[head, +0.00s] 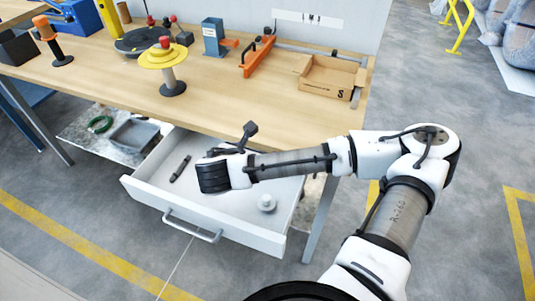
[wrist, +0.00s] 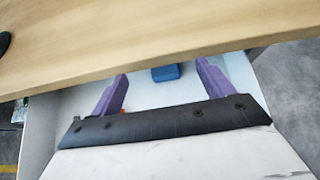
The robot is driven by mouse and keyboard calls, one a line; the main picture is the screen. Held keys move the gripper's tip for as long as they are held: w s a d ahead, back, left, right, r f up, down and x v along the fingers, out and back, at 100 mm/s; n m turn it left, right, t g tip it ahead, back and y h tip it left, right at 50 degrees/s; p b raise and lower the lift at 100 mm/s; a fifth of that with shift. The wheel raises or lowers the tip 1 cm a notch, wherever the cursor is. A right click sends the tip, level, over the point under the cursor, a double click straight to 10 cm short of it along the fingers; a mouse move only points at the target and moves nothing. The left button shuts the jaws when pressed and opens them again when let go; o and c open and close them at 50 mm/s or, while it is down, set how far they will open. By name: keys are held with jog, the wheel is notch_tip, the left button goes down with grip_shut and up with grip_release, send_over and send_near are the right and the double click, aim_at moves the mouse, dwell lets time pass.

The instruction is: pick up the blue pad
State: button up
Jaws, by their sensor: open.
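The blue pad (wrist: 166,73) lies on the white floor of the open drawer (head: 218,223), close to the tabletop's edge in the wrist view. Part of it may be hidden under that edge. My gripper (wrist: 162,71) is open, with its two purple fingers spread to either side of the pad in that view. Nothing is between the fingers in their grip, and a gap shows on both sides of the pad. In the head view my wrist hangs over the drawer and hides the fingers; the pad does not show there.
The wooden tabletop (head: 215,90) overhangs the drawer's back. A dark slim object (head: 181,168) and a grey round piece (head: 267,204) lie in the drawer. A cardboard box (head: 327,79), an orange clamp (head: 257,55) and a yellow-topped stand (head: 164,56) are on the table.

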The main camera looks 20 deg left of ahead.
notch_tip(320, 180, down, 6)
jog(key=shift+s+f+p, duration=0.1)
jog(key=shift+f+p, duration=0.05)
jog(key=shift+p, duration=0.15)
jog(key=shift+x, duration=0.95)
jog(key=p+x, duration=0.1)
jog(key=x, duration=0.4)
jog(key=c, duration=1.1)
